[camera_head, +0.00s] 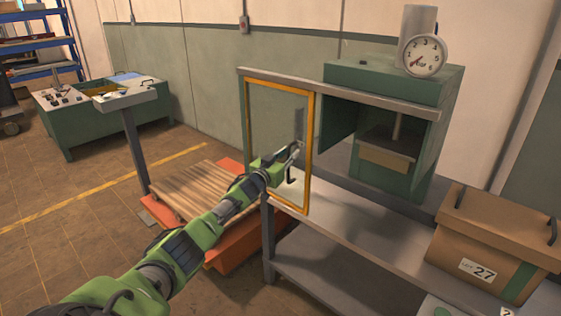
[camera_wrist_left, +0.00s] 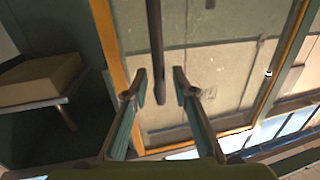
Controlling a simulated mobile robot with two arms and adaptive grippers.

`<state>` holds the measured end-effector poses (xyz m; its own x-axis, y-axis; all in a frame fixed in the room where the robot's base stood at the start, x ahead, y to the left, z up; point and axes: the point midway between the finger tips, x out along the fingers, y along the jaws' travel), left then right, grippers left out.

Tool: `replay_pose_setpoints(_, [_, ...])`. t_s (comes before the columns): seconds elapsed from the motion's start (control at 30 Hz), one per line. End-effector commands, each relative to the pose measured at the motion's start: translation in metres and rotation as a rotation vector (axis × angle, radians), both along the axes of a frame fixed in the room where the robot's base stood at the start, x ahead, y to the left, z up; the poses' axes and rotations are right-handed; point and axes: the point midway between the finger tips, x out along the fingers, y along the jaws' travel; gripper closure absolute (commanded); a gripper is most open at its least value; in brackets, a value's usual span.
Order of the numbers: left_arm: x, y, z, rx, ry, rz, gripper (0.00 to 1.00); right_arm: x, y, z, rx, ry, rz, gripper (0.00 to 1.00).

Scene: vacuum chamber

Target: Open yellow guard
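The yellow guard (camera_head: 309,125) is an upright clear panel in a yellow frame. It hangs below a grey rail at the left end of the bench, left of the green press. Its frame and panel also fill much of the left wrist view (camera_wrist_left: 118,65). A dark upright handle (camera_head: 291,175) is on the panel. My left gripper (camera_head: 294,154) is at the guard, by the handle. In the left wrist view its fingers (camera_wrist_left: 160,90) are apart, with the handle bar (camera_wrist_left: 155,45) between them and gaps visible on both sides. My right gripper is out of view.
The green press (camera_head: 440,125) with a dial gauge (camera_head: 422,56) stands right of the guard, its front uncovered. A brown lidded box (camera_head: 490,235) sits on the bench's right. A wooden pallet (camera_head: 200,190) lies on the left behind my arm. Floor at far left is clear.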

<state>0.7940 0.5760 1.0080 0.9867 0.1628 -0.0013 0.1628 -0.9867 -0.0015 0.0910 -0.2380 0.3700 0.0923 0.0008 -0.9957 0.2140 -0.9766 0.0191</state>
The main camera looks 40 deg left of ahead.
Motion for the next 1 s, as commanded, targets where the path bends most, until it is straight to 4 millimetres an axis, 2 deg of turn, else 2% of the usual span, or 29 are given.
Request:
replay_pose_setpoints(0.27, [-0.024, -0.004, -0.001, 0.003, 0.001, -0.002, 0.75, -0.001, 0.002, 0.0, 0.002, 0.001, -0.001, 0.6])
replay_pose_setpoints(0.8, [-0.094, -0.015, 0.0, 0.002, 0.001, -0.001, 0.75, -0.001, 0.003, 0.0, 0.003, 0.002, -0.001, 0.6])
replay_pose_setpoints(1.0, [-0.11, -0.018, 0.0, 0.002, 0.001, 0.0, 0.75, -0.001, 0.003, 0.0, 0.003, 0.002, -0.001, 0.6])
